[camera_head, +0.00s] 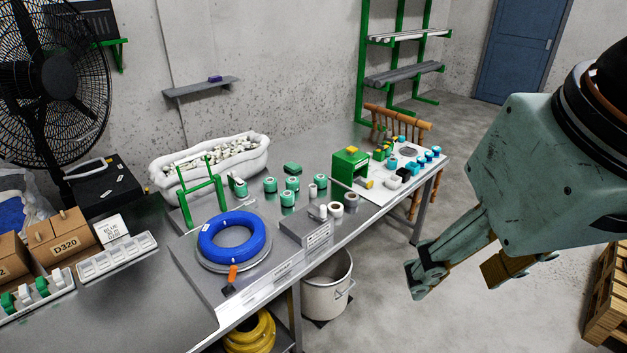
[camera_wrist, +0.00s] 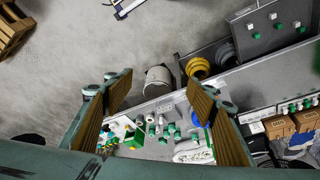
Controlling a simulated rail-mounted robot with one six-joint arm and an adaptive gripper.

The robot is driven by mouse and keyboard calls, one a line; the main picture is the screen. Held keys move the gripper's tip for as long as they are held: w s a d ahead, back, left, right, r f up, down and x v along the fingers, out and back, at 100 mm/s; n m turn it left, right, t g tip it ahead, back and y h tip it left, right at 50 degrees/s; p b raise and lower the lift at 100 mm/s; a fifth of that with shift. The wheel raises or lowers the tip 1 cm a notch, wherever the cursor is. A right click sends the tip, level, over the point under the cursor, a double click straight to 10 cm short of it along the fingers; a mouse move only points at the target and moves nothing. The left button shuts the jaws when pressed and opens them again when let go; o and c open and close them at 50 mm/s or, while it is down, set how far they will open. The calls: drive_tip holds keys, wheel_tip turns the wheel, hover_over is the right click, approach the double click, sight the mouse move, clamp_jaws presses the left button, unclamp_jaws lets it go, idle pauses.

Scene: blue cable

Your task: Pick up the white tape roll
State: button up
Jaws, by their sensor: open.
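A white tape roll (camera_head: 336,209) lies near the front edge of the metal workbench, beside a small grey labelled box. A second pale roll (camera_head: 351,199) lies just to its right, and a small white cylinder (camera_head: 323,211) stands to its left. My gripper (camera_head: 455,277) is open and empty, off the front of the bench, to the right of the rolls and apart from them. In the wrist view my open fingers (camera_wrist: 158,98) frame part of the distant bench. The rolls are too small there to tell apart.
Green tape rolls (camera_head: 288,198) stand behind the grey box (camera_head: 305,226). A blue cable coil (camera_head: 234,237) lies left of it. A green block-shaped device (camera_head: 350,165) stands behind the white rolls. A white bucket (camera_head: 327,284) stands below the bench edge. Open floor lies under my gripper.

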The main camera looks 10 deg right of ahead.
idle(0.3)
drive_tip(key=w+a+r+n+p, duration=0.1)
drive_tip(key=w+a+r, duration=0.1)
drive_tip(key=w, duration=2.1)
drive_tip(key=w+f+n+y+p, duration=0.1)
drive_tip(key=w+f, duration=0.2)
drive_tip(key=w, duration=0.7)
drive_tip(key=w+f, duration=0.4)
drive_tip(key=w, duration=0.7)
drive_tip(key=w+d+f+p, duration=0.1)
drive_tip(key=w+f, duration=1.3)
drive_tip(key=w, duration=0.3)
drive_tip(key=w+d+f, duration=0.1)
drive_tip(key=w+f, duration=0.4)
drive_tip(key=f, duration=0.4)
drive_tip(key=w+d+f+n, duration=0.1)
drive_tip(key=w+d+f, duration=0.1)
drive_tip(key=w+f, duration=0.4)
drive_tip(key=s+x, duration=0.1)
drive_tip(key=x, duration=0.3)
drive_tip(key=shift+f+p, duration=0.4)
drive_tip(key=shift+f, duration=0.05)
drive_tip(key=shift+w+f, duration=0.15)
